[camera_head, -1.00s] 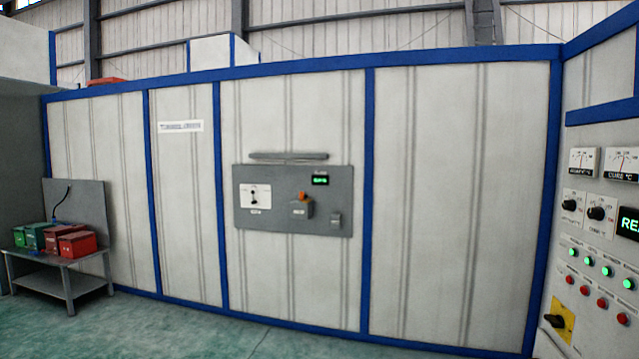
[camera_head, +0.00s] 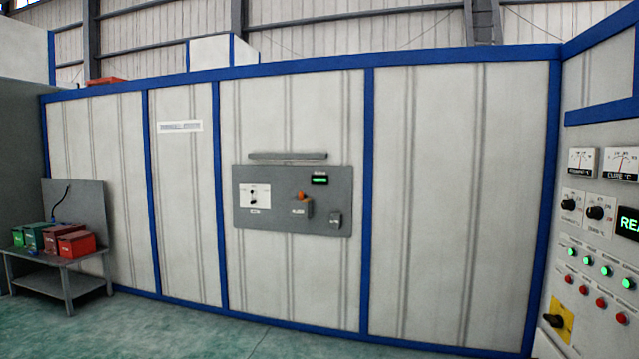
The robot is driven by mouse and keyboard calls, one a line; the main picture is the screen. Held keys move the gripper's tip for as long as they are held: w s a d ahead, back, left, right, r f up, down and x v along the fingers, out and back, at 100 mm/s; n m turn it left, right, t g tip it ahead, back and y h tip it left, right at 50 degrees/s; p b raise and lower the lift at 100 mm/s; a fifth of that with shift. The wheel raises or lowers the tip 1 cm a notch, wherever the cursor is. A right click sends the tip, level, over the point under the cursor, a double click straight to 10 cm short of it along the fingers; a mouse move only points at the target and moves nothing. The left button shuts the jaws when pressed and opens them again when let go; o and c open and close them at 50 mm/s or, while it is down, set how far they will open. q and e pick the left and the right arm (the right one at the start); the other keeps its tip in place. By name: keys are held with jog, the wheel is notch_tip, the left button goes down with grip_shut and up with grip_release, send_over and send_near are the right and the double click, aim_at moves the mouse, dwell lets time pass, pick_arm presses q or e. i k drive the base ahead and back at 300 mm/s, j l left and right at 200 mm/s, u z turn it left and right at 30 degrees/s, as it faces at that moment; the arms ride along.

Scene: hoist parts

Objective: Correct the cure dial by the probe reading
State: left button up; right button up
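The cure dial is on the control panel (camera_head: 585,250) at the right edge. A black knob (camera_head: 595,213), above a label too small to read surely, sits under the gauge marked CURE °C (camera_head: 621,164). A second black knob (camera_head: 569,204) sits to its left, under another gauge (camera_head: 582,160). A grey panel (camera_head: 290,222) on the wall carries a white dial plate (camera_head: 255,196), a small green-lit display (camera_head: 320,180), an orange-topped box (camera_head: 301,204) and a small grey fitting (camera_head: 335,218). I cannot tell which part is the probe. Neither gripper is in view.
A grey bench (camera_head: 66,277) at the left holds red boxes (camera_head: 76,243) and green boxes (camera_head: 36,234). The control panel also has green lamps, red buttons and a yellow-plated rotary switch (camera_head: 558,321). The green floor (camera_head: 200,330) in front is clear.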

aim_at(596, 214)
jog(key=i+j+z, duration=0.15)
jog(key=z, duration=1.85)
